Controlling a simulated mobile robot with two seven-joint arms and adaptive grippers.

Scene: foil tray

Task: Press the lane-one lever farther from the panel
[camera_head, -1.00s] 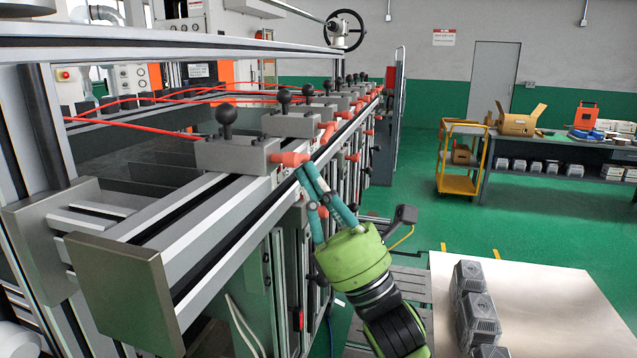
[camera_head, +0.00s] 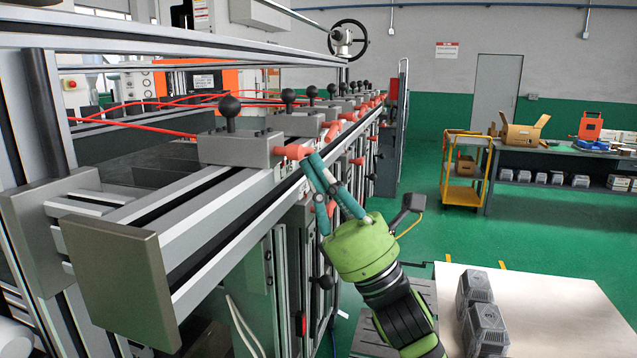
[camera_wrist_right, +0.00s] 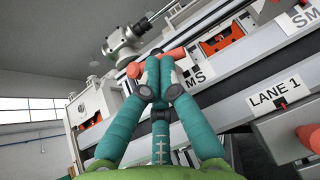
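My right gripper (camera_head: 312,160) is beside the orange-red tip (camera_head: 292,151) on the nearest grey block (camera_head: 240,148) of the long machine rail. In the right wrist view its teal fingers (camera_wrist_right: 154,74) meet at the tips, with nothing visible between them. An orange-red lever (camera_wrist_right: 135,68) shows right behind the fingertips, partly hidden by them; I cannot tell whether they touch. A "LANE 1" label (camera_wrist_right: 275,94) is on the rail to the right, with an orange-red knob (camera_wrist_right: 309,137) below it. I cannot tell for sure which lever is the lane-one lever farther from the panel. My left gripper is not in view.
Several similar blocks with black ball knobs (camera_head: 288,97) run back along the rail. A yellow cart (camera_head: 462,190) and a workbench are behind; green floor between is clear.

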